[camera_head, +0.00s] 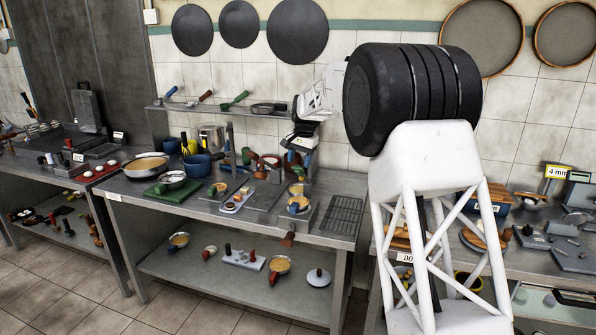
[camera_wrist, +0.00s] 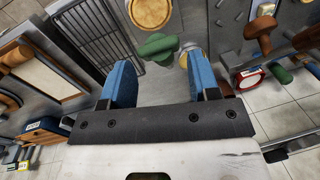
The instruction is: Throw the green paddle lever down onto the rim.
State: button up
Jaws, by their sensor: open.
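A green paddle-shaped piece (camera_wrist: 158,47), which looks like the green paddle lever, lies ahead of my gripper (camera_wrist: 160,84) in the wrist view. It shows in the gap between the two blue fingers, which stand wide apart with nothing between them. I see no contact with it. A round tan disc with a pale rim (camera_wrist: 152,12) is just beyond the green piece; I cannot tell if this is the lever's rim. In the head view my gripper (camera_head: 300,158) hangs above the right part of the middle bench. I cannot single out the lever there.
A dark wire rack (camera_head: 343,216) lies at the bench's right end and shows left of the fingers in the wrist view (camera_wrist: 90,38). A brown knobbed handle (camera_wrist: 262,30) stands to the right there. A wall shelf (camera_head: 215,109) with pans runs behind the bench.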

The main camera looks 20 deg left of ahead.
aim_at(298, 174)
jog(key=shift+a+f, duration=0.2)
jog(key=shift+f, duration=0.95)
jog(key=shift+a+f, duration=0.15)
jog(key=shift+f, duration=0.95)
grip_shut()
